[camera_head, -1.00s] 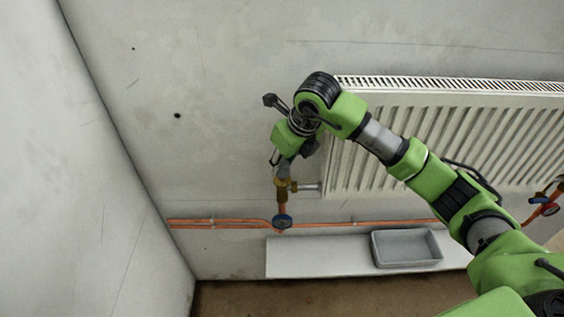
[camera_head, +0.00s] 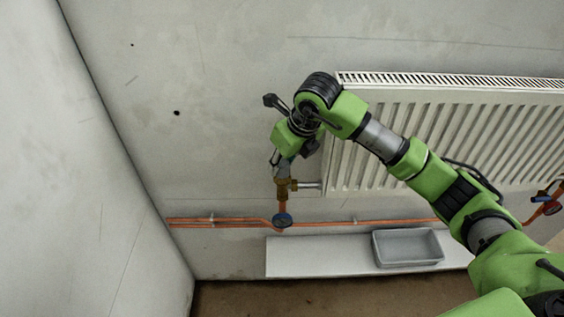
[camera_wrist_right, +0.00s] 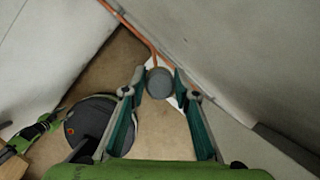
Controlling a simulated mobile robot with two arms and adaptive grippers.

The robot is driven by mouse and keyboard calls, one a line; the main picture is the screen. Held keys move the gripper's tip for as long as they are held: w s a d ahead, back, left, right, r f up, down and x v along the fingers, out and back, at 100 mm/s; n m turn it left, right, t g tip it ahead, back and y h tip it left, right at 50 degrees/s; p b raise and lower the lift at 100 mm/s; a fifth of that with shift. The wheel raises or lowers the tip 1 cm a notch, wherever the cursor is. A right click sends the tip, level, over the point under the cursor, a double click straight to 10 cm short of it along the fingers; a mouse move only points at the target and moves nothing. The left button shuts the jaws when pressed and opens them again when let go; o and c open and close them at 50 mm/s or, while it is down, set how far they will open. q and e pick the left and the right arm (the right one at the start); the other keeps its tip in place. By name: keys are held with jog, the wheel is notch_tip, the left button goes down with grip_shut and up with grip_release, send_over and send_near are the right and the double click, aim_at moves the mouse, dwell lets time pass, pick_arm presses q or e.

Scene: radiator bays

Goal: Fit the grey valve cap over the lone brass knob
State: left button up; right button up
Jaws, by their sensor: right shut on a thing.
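My right gripper (camera_wrist_right: 158,78) is shut on the grey valve cap (camera_wrist_right: 158,84), which shows as a round grey disc between the fingertips in the right wrist view. In the head view the same gripper (camera_head: 283,164) points down at the brass valve (camera_head: 284,187) left of the radiator. The grey cap appears at the top of this valve. The brass knob itself is hidden, and I cannot tell whether the cap is around it or just above it. My left gripper is not in view.
The white radiator (camera_head: 430,140) stands just right of the valve, joined by a short pipe. A grey tray (camera_head: 408,247) rests on a white shelf (camera_head: 320,257). Another valve (camera_head: 546,202) is at far right.

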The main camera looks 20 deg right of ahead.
jog(key=shift+f+b, duration=0.95)
jog(key=shift+b, duration=0.05)
dwell(0.7)
jog(key=o, duration=0.9)
jog(key=shift+o, duration=0.2)
jog(key=o, duration=0.4)
jog(key=shift+r, duration=0.2)
jog(key=shift+r+p, duration=1.4)
jog(key=shift+r, duration=0.85)
